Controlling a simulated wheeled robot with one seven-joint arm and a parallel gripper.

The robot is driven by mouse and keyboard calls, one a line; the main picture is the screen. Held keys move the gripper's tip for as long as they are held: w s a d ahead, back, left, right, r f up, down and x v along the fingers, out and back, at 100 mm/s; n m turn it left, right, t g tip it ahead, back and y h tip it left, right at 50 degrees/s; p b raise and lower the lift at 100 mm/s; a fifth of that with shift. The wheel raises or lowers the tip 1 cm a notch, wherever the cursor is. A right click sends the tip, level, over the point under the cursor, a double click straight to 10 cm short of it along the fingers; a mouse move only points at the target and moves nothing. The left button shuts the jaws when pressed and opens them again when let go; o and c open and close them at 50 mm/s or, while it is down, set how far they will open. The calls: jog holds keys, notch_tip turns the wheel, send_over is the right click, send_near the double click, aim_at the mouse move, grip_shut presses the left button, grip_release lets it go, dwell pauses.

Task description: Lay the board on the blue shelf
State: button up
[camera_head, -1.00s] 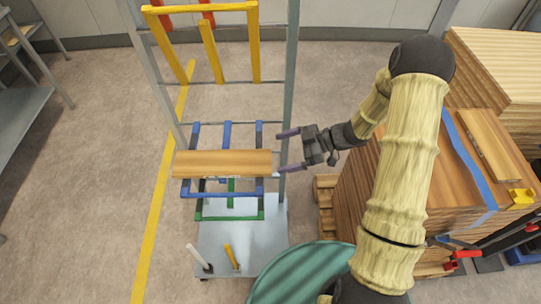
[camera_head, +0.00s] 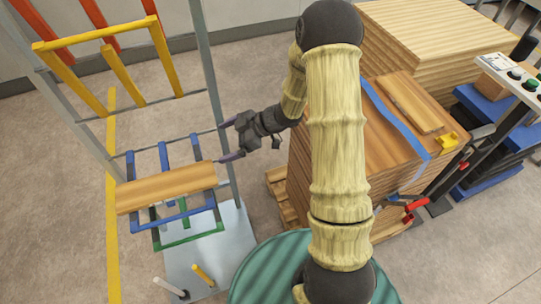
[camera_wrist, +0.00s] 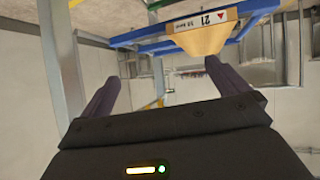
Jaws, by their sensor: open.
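The wooden board (camera_head: 166,187) lies across the bars of the blue shelf (camera_head: 205,208) on the grey rack. It rests near the front of the blue frame, level as far as I can see. In the wrist view the board (camera_wrist: 205,38) shows its end with a label reading 21, and blue shelf bars (camera_wrist: 150,47) are beside it. My gripper (camera_head: 229,142) is to the right of the board, next to the rack's right post, with its fingers apart and empty. In the wrist view the gripper (camera_wrist: 158,85) points toward the board's end without touching it.
A yellow shelf (camera_head: 110,78) is above the blue one, and a green shelf (camera_head: 190,235) below. The rack's post (camera_head: 214,90) stands close to my gripper. A wooden stack (camera_head: 400,130) with a blue strap is at right. A green round surface (camera_head: 262,272) is in front.

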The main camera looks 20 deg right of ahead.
jog(key=d+r+m+t+h, duration=0.4)
jog(key=d+r+m+h, duration=0.3)
jog(key=d+m+h, duration=0.25)
jog(key=s+d+r+m+g+h, duration=0.1)
jog(key=s+m+g, duration=0.3)
jog(key=s, duration=1.3)
jog(key=r+m, duration=0.1)
jog(key=m, duration=0.1)
jog(key=shift+d+m+h, duration=0.2)
jog(key=shift+m+h, duration=0.15)
